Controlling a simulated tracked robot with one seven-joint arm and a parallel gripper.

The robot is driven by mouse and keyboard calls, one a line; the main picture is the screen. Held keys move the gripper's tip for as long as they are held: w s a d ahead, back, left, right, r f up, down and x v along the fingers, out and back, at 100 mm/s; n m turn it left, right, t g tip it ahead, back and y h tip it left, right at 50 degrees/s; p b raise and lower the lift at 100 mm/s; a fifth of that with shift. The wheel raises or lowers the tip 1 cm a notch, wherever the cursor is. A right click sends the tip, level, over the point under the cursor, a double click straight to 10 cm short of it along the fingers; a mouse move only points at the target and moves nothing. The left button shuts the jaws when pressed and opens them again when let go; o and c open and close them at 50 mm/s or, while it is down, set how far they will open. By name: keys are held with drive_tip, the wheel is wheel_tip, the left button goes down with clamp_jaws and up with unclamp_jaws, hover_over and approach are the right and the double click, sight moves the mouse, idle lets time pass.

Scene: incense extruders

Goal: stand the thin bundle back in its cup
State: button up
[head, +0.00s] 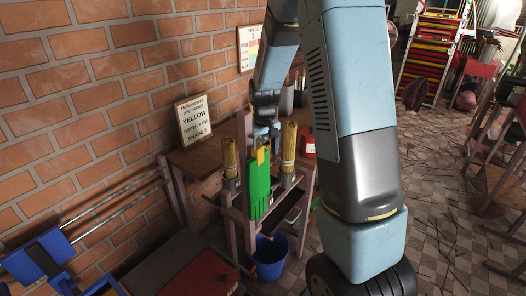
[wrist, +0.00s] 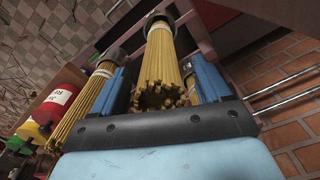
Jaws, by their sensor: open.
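My gripper (head: 266,128) is above the wooden stand, partly behind a green upright piece with a yellow tab (head: 260,187). In the wrist view my gripper (wrist: 160,66) is open, its blue fingers on either side of a yellow stick bundle (wrist: 166,60). That bundle is upright in a grey cup (wrist: 157,19); I see no clear contact with the fingers. The head view shows a left bundle (head: 230,158) and a right bundle (head: 288,146). I cannot tell which is thin.
A red can with a white label (head: 308,144) stands right of the bundles; it also shows in the wrist view (wrist: 62,97). A sign reading YELLOW (head: 194,119) leans on the brick wall. A blue bucket (head: 270,257) stands below. Blue-ended metal rails (head: 110,208) are at left.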

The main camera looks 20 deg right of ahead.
drive_tip(key=shift+r, duration=0.1)
wheel_tip(320, 180, up, 14)
drive_tip(key=shift+f, duration=0.25)
idle(0.6)
drive_tip(key=s+r+m+t, duration=0.1)
drive_tip(key=s+r, duration=0.4)
drive_tip(key=s, duration=0.8)
drive_tip(key=s+r+t, duration=0.4)
drive_tip(key=s+r, duration=0.1)
drive_tip(key=s, duration=0.9)
drive_tip(key=shift+a+r+m, duration=0.25)
drive_tip(key=shift+r+m, duration=0.05)
drive_tip(key=shift+m, duration=0.1)
drive_tip(key=shift+s+f+t, duration=0.15)
drive_tip(key=shift+s+t, duration=0.15)
drive_tip(key=shift+s, duration=0.15)
